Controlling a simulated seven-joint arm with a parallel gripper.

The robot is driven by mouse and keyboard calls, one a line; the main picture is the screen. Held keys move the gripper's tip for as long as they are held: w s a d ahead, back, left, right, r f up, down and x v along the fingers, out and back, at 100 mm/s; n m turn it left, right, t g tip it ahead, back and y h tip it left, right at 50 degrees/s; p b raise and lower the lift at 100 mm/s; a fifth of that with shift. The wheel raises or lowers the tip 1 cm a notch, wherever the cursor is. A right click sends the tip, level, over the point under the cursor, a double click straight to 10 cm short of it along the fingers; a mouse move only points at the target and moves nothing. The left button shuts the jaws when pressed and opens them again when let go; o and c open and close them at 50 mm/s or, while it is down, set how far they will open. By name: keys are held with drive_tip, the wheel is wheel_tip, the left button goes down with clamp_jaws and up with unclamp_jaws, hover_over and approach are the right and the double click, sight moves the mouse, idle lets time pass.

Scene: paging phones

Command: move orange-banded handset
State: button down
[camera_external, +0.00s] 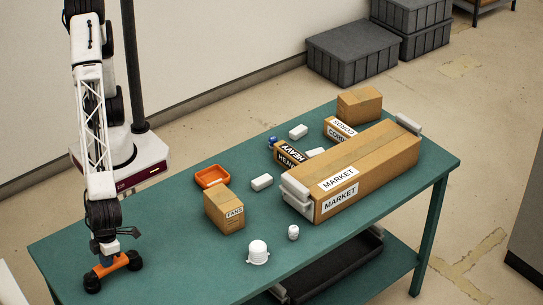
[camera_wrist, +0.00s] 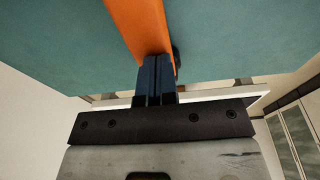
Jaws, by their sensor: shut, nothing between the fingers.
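The orange-banded handset (camera_external: 112,266) lies at the near left end of the green table, with an orange middle and round black ends. My gripper (camera_external: 107,259) is right at its middle, pointing down. In the wrist view the orange band (camera_wrist: 139,24) runs from the top edge to my gripper's fingertips (camera_wrist: 157,62). The two dark fingers are together with nothing between them. I cannot tell whether they touch the band. Most of the handset lies outside the wrist view.
An orange tray (camera_external: 211,177), a FANS box (camera_external: 224,211) and a white ribbed container (camera_external: 258,252) stand to the right. A long MARKET box (camera_external: 365,165) and smaller boxes fill the far right. The table (camera_external: 165,225) is clear between handset and FANS box.

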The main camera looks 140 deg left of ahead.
drive_tip(key=shift+s+f, duration=0.1)
drive_tip(key=shift+f, duration=0.35)
drive_tip(key=shift+a+f, duration=0.1)
drive_tip(key=shift+f, duration=0.1)
drive_tip(key=shift+s+a+f, duration=0.1)
drive_tip(key=shift+a, duration=0.4)
drive_tip(key=a, duration=1.9)
drive_tip(key=shift+s+a+f, duration=0.1)
drive_tip(key=shift+a, duration=0.15)
drive_tip(key=shift+w+d+r, duration=0.1)
drive_tip(key=shift+w+r, duration=0.1)
drive_tip(key=shift+r, duration=0.85)
drive_tip(key=shift+r, duration=0.15)
